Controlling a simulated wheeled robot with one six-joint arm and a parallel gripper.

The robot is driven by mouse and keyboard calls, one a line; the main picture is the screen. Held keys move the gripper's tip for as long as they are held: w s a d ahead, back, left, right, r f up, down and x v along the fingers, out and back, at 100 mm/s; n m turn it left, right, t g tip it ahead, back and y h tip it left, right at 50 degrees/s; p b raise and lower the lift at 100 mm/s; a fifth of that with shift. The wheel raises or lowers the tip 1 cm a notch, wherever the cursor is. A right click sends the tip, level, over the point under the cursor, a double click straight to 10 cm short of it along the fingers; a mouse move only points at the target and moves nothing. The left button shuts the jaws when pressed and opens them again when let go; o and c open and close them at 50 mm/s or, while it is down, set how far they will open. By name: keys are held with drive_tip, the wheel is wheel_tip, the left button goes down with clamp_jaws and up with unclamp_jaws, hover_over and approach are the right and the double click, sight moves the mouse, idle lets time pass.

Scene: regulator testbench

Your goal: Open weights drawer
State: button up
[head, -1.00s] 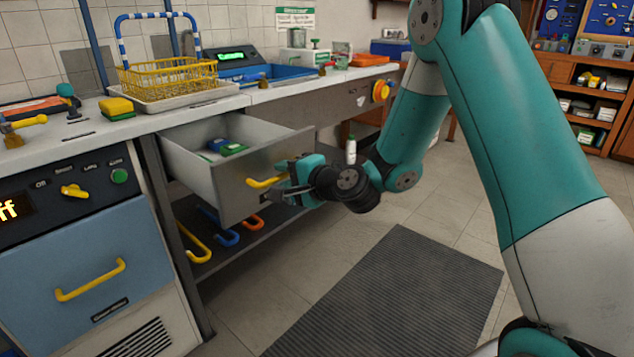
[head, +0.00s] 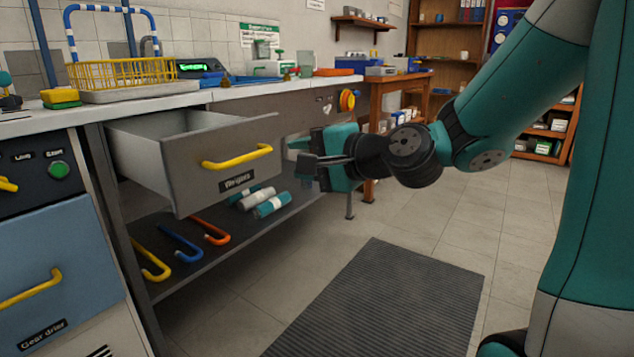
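The weights drawer (head: 195,165) is a grey drawer under the white bench. It is pulled well out, with its front facing me. The low view hides the drawer's floor and contents. My gripper (head: 300,158) is just right of the drawer front, pointing left and apart from the handle. Its fingers look spread with nothing between them.
A shelf (head: 235,237) below the drawer holds yellow, blue and orange hooked tools and several rolled cylinders (head: 271,205). A blue-fronted appliance (head: 55,255) stands left. A yellow wire basket (head: 140,72) sits on the bench. A dark ribbed mat (head: 385,305) lies on otherwise clear floor.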

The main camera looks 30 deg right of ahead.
drive_tip(key=shift+b+v, duration=0.35)
drive_tip(key=shift+v, duration=0.9)
drive_tip(key=s+a+f+n+g+y+p, duration=0.1)
drive_tip(key=s+a+f+n+g, duration=0.1)
drive_tip(key=s+a+n+g, duration=0.3)
drive_tip(key=s+a+f+n+g+y, duration=0.1)
drive_tip(key=s+a+f+n+g, duration=0.15)
drive_tip(key=a+n, duration=0.3)
drive_tip(key=s+a+f+n+g+h+p, duration=0.1)
drive_tip(key=s+f+n+g+h, duration=0.15)
drive_tip(key=s+n, duration=0.3)
drive_tip(key=s+a+f+n+g+h+p, duration=0.1)
drive_tip(key=s+a+n+g, duration=0.1)
drive_tip(key=s+n+g, duration=0.3)
wheel_tip(320, 180, up, 38)
drive_tip(key=s+p, duration=0.1)
drive_tip(key=p, duration=3.6)
drive_tip(key=shift+s+m+t+p, duration=0.25)
drive_tip(key=shift+m+t+p, duration=0.05)
drive_tip(key=shift+p, duration=0.05)
drive_tip(key=shift+d, duration=0.1)
